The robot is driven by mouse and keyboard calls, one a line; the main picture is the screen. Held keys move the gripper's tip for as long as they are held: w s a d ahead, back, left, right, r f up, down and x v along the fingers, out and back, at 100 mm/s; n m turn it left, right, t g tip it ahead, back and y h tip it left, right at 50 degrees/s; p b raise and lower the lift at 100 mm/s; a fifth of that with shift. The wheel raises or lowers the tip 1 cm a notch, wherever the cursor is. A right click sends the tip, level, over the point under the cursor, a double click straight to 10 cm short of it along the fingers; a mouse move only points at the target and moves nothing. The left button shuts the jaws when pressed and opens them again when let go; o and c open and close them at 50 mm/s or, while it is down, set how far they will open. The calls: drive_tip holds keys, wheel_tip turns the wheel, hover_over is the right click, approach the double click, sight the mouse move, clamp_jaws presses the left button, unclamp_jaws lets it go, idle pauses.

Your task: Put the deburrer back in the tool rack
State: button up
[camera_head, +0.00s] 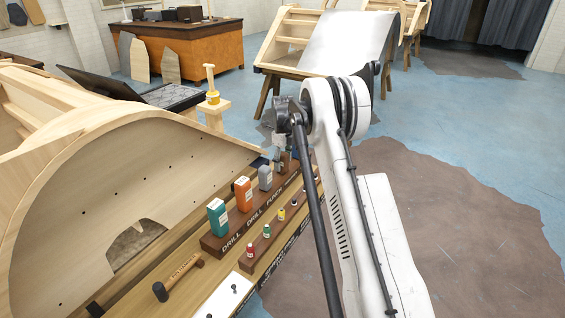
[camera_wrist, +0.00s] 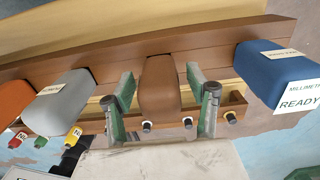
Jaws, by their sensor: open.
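The wooden tool rack (camera_head: 240,228) stands on the bench edge with lettered labels such as DRILL along its front. It also shows in the wrist view (camera_wrist: 215,66). My gripper (camera_wrist: 160,86) is open, with a green finger on each side of a brown block-shaped tool (camera_wrist: 159,84). Gaps show between the fingers and the block. The block is in line with the other tools at the rack; no label on it is readable, so I cannot tell if it is the deburrer. In the head view my gripper (camera_head: 281,158) is at the rack's far end, its fingers partly hidden.
Teal (camera_head: 217,217), orange (camera_head: 243,194) and grey (camera_head: 265,177) tools stand in the rack. A blue tool (camera_wrist: 272,72) is right of my gripper. Several small coloured bits line the lower strip. A mallet (camera_head: 177,279) lies on the bench beside the curved wooden frame (camera_head: 110,190).

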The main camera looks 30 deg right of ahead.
drive_tip(key=shift+r+p, duration=0.4)
drive_tip(key=shift+r, duration=0.1)
wheel_tip(320, 180, up, 12)
drive_tip(key=shift+f, duration=0.2)
drive_tip(key=s+a+r+n+t, duration=0.2)
drive_tip(key=s+a+r+n, duration=0.55)
drive_tip(key=s+r, duration=0.2)
drive_tip(key=s+a+r+n+t, duration=0.2)
drive_tip(key=s+a+r+n, duration=0.6)
drive_tip(key=s, duration=0.3)
drive_tip(key=s+a+f+n+t, duration=0.1)
drive_tip(key=s+a+f+n, duration=0.1)
drive_tip(key=s, duration=0.7)
drive_tip(key=s+a+f+n+t, duration=0.1)
drive_tip(key=s+a+f+n, duration=0.1)
drive_tip(key=s+n, duration=0.5)
drive_tip(key=s+a+f+n+t, duration=0.1)
drive_tip(key=s+a+n, duration=0.3)
drive_tip(key=s, duration=0.7)
drive_tip(key=shift+a+f+n, duration=0.35)
drive_tip(key=shift+f+n, duration=0.3)
drive_tip(key=shift+c, duration=0.5)
